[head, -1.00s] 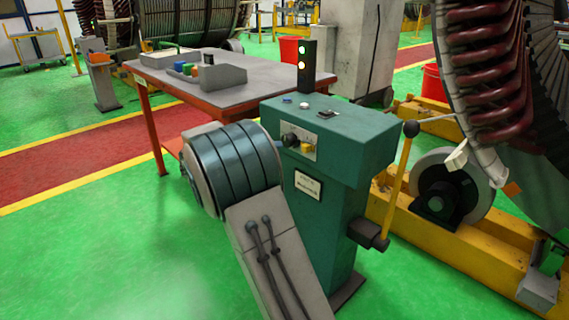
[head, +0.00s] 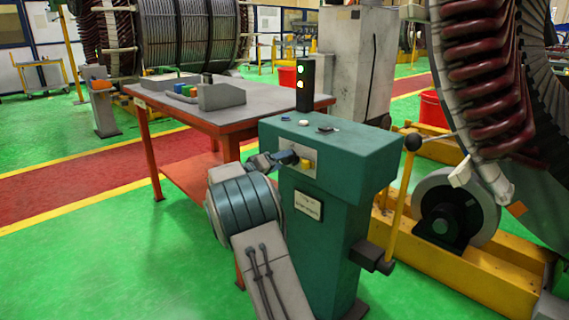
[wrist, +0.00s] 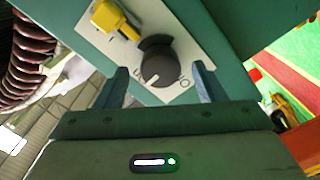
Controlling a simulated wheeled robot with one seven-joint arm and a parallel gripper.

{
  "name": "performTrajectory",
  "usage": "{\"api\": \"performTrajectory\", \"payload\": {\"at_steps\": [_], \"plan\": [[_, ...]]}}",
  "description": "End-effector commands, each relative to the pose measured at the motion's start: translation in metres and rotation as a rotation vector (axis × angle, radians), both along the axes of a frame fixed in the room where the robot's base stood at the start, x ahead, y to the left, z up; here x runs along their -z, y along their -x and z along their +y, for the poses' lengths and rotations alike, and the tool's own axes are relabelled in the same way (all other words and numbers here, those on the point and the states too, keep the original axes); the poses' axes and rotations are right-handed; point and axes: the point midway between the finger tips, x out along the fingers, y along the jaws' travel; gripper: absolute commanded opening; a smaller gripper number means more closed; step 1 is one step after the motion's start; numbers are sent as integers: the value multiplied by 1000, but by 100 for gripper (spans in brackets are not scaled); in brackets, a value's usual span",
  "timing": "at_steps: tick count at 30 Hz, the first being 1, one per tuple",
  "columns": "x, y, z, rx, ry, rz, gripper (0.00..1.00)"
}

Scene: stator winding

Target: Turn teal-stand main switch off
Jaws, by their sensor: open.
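The teal stand (head: 335,215) stands upright right of my arm. Its front panel (head: 309,157) carries a yellow switch piece (head: 307,164). In the wrist view the main switch is a round black knob (wrist: 159,64) on a pale plate (wrist: 185,35), with a white pointer mark toward the lower left. Lettering beside it is partly hidden. The yellow piece (wrist: 113,20) is above left of it. My gripper (wrist: 161,70) is open, one finger on each side of the knob. I cannot tell whether they touch it. In the head view my gripper (head: 284,159) covers the knob.
A lever with a black ball top (head: 413,142) rises at the stand's right. A red-legged table (head: 225,112) stands behind left. The large coil wheel (head: 485,95) is at right. Green floor is open at left.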

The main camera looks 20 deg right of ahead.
Motion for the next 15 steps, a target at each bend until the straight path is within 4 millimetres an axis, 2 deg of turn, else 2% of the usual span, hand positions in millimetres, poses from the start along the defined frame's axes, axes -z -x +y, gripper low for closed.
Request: {"api": "performTrajectory", "payload": {"at_steps": [1,6,15], "plan": [[2,-2,-8,2,0,0,63],[1,-7,-20,0,-1,0,63],[0,-9,-22,-1,-1,1,63]]}}
